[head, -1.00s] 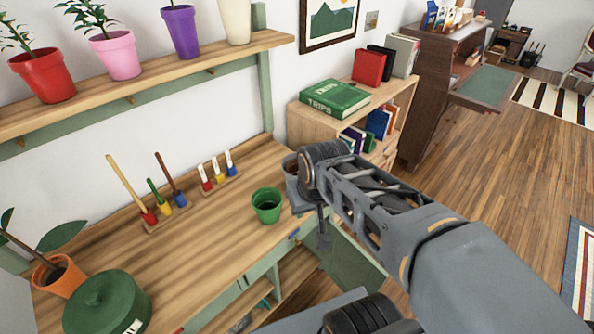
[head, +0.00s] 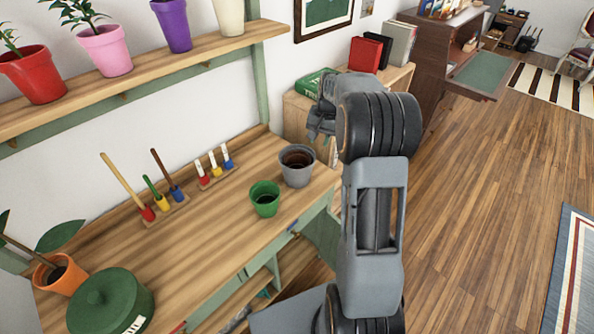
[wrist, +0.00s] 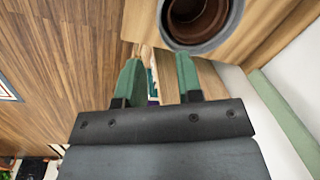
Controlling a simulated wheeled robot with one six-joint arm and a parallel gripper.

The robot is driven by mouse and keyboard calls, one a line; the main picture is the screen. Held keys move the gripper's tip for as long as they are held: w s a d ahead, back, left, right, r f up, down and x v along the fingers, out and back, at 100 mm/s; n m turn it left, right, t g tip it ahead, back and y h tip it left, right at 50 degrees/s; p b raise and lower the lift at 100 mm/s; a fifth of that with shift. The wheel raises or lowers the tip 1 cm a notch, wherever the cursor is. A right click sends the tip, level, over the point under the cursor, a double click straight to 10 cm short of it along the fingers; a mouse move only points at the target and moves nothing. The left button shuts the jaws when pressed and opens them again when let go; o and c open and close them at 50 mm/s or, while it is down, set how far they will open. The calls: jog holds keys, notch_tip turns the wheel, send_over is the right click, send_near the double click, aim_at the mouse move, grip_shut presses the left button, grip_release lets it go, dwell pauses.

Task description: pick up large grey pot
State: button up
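The large grey pot (head: 297,172) stands upright on the wooden bench, near its right end, with brown inside. In the wrist view the grey pot (wrist: 166,38) shows at the top edge, partly cut off, beyond my fingertips. My gripper (wrist: 158,68) has two green fingers set apart with nothing between them. In the head view my gripper (head: 322,118) is raised above and to the right of the pot, apart from it, partly hidden by my wrist.
A small green pot (head: 265,198) stands close to the left of the grey pot. Coloured tool racks (head: 170,208) stand along the back. A shelf of potted plants (head: 150,75) runs above. A bookcase (head: 297,108) stands right of the bench.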

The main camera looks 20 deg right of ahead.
jog(key=f, duration=0.3)
jog(key=a+f, duration=0.1)
jog(key=f, duration=0.3)
jog(key=f+p, duration=0.1)
jog(key=f, duration=0.2)
jog(key=shift+w+a+f, duration=0.2)
jog(key=shift+w+a, duration=0.05)
jog(key=shift+w, duration=0.05)
jog(key=shift+c, duration=0.3)
grip_shut()
